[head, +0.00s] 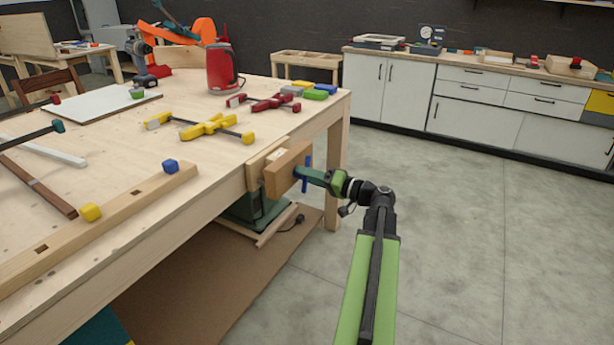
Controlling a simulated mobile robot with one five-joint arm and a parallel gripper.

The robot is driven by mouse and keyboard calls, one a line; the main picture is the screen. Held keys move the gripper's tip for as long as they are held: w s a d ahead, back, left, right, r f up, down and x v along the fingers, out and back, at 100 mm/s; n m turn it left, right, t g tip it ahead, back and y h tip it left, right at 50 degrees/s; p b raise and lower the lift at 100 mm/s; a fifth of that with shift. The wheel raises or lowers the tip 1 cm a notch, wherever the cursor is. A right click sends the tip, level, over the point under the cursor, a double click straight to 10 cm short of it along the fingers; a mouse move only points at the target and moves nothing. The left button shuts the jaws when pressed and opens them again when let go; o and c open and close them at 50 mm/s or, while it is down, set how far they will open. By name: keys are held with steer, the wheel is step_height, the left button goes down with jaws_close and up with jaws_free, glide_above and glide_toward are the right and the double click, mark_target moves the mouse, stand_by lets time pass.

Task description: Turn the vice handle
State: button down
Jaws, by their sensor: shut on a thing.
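The vice (286,172) has a wooden jaw block on the right end of the workbench's front edge. Its blue vice handle (308,161) is a short bar in front of the block, standing nearly upright. One end shows above my gripper and the other below. My gripper (305,174) reaches in from the right and is shut on the handle around its middle. The gripper hides that middle part and the vice's screw.
The workbench (120,125) carries yellow clamps (208,127), a red clamp (264,102), a red kettle-like container (220,68) and a long wooden beam (105,220). A dark green machine (255,208) stands under the bench. The floor to the right is clear up to white cabinets (475,100).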

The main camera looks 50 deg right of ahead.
steer(key=m, duration=0.3)
steer(key=shift+s+f+m, duration=0.1)
steer(key=shift+f+m, duration=0.05)
steer(key=shift+m, duration=2.05)
steer(key=shift+a, duration=0.1)
steer(key=c, duration=0.9)
jaws_free()
steer(key=v, duration=1.7)
steer(key=shift+s+a, duration=0.1)
steer(key=shift+s, duration=0.15)
